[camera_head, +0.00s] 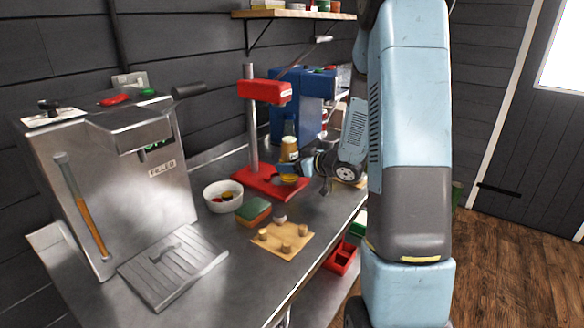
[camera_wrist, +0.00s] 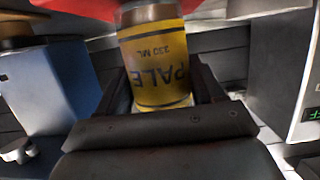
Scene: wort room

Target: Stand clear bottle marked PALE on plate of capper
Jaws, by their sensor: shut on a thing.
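The bottle marked PALE (camera_wrist: 158,68) has a yellow label with dark bands, and its lettering is upside down in the wrist view. My gripper (camera_wrist: 160,88) is shut on it, one dark finger on each side. In the head view, my gripper (camera_head: 299,168) comes from the right and holds the bottle (camera_head: 289,148) roughly upright under the red head (camera_head: 265,91) of the capper. The capper's red base (camera_head: 258,183) is below. A yellow round patch (camera_head: 289,180) shows under the finger; I cannot tell whether it is plate or bottle, or whether the bottle's foot touches down.
The steel filler (camera_head: 140,195) stands at left. A white bowl (camera_head: 212,199), a green-topped block (camera_head: 253,209) and a wooden board with pegs (camera_head: 281,248) lie in front of the capper. A blue machine (camera_head: 310,95) stands behind. A red crate (camera_head: 342,258) is below the bench edge.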

